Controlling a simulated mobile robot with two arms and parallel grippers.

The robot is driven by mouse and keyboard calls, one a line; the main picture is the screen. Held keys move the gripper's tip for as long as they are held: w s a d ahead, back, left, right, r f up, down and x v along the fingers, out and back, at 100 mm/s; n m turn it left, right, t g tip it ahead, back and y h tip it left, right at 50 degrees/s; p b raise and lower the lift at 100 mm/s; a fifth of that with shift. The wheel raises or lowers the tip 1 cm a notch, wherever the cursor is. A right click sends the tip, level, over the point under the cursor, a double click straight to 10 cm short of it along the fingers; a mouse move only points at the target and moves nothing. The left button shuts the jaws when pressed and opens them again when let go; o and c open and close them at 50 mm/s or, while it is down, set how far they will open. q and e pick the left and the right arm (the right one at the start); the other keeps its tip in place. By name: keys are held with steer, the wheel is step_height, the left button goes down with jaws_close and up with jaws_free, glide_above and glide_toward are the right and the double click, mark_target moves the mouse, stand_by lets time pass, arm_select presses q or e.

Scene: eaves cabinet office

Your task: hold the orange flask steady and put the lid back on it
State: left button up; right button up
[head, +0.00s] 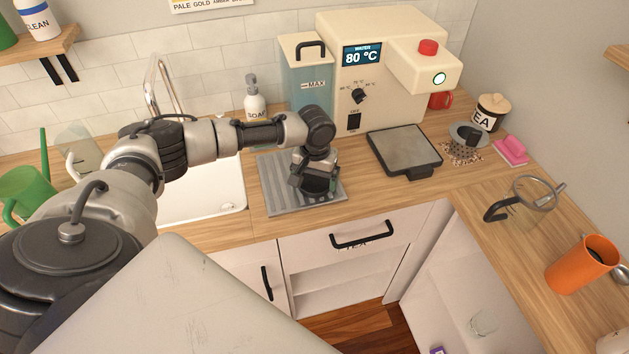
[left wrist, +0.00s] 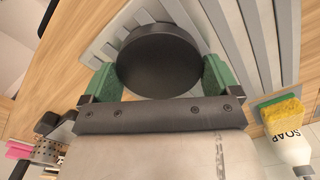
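The orange flask (head: 580,266) stands upright on the right-hand counter, with its dark mouth open at the top. The round black lid (left wrist: 158,62) is over the grey ribbed mat (head: 277,190). My left gripper (head: 317,186) is low over this mat, far to the left of the flask. In the left wrist view its green finger pads (left wrist: 160,78) are on both sides of the lid and appear to touch its rim. Whether the lid still touches the mat is unclear. My right gripper is in neither view.
A black-topped scale (head: 404,148), a tea jar (head: 490,112) and a pink sponge (head: 511,151) are along the back right. The sink (head: 205,200) is left of the mat.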

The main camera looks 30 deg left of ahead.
mark_target(315, 179)
arm_select(q)
steer(key=c, duration=0.5)
steer(key=shift+o, duration=0.2)
steer(key=shift+r, duration=0.5)
step_height(315, 179, up, 3)
steer(key=shift+f+b, duration=0.2)
steer(key=shift+b, duration=0.35)
steer(key=w+d+r+b, duration=0.2)
steer(key=w+d+r, duration=0.2)
steer(key=d+r, duration=0.3)
steer(key=shift+d+r+b, duration=0.25)
steer(key=shift+d+b, duration=0.05)
steer(key=shift+d, duration=1.75)
